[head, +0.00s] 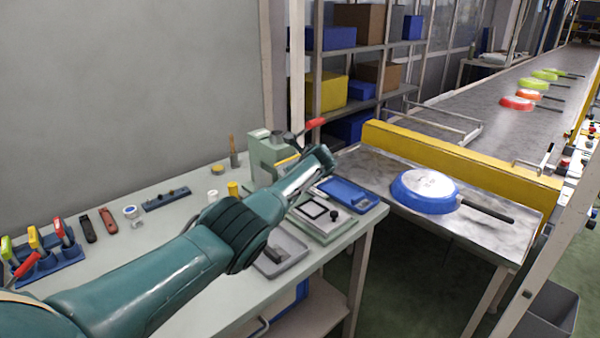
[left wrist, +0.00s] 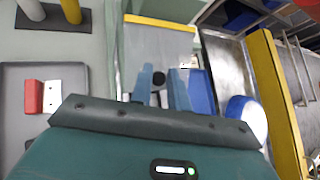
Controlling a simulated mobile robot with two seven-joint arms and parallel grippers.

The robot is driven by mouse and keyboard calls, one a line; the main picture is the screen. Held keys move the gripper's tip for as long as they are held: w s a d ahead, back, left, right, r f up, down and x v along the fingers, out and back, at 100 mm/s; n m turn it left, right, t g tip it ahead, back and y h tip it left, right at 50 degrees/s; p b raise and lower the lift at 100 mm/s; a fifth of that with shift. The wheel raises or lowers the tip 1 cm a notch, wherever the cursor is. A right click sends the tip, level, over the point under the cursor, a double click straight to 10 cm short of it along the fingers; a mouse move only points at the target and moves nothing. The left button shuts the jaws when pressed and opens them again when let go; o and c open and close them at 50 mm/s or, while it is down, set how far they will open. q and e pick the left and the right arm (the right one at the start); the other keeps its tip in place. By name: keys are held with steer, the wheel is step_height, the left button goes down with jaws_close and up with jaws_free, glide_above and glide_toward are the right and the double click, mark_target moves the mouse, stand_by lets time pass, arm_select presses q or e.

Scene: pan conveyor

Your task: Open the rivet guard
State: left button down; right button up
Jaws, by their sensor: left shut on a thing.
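The green rivet press (head: 266,157) stands at the back right of the workbench, with a red-tipped lever (head: 315,123) on top. My left arm reaches across the bench to it, and its wrist hides part of the press. In the left wrist view, a pale flat panel (left wrist: 165,50), which looks like the rivet guard, is in front of my left gripper (left wrist: 163,82). The fingers are close on either side of a small black knob (left wrist: 157,77) at the panel's lower edge. Whether the panel is tilted I cannot tell. My right gripper is not in view.
A plate fixture (head: 320,215) and a blue tray (head: 345,192) lie right of my wrist, a grey tray (head: 292,258) below it. A blue pan (head: 422,190) rests on the metal table beyond. A yellow rail (head: 460,160) borders the conveyor.

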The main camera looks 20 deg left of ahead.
arm_select(q)
steer(key=shift+w+a+r, duration=0.15)
steer(key=shift+r, duration=0.35)
steer(key=shift+w+a+r, duration=0.1)
steer(key=shift+a+r, duration=0.05)
steer(key=shift+r, duration=0.3)
steer(key=c, duration=2.2)
jaws_free()
steer(key=shift+a+f, duration=0.1)
steer(key=c, duration=2)
jaws_free()
steer(key=shift+f, duration=0.1)
steer(key=shift+c, duration=0.2)
steer(key=o, duration=0.4)
steer(key=shift+s+f, duration=0.1)
steer(key=shift+f, duration=0.1)
steer(key=shift+d, duration=0.2)
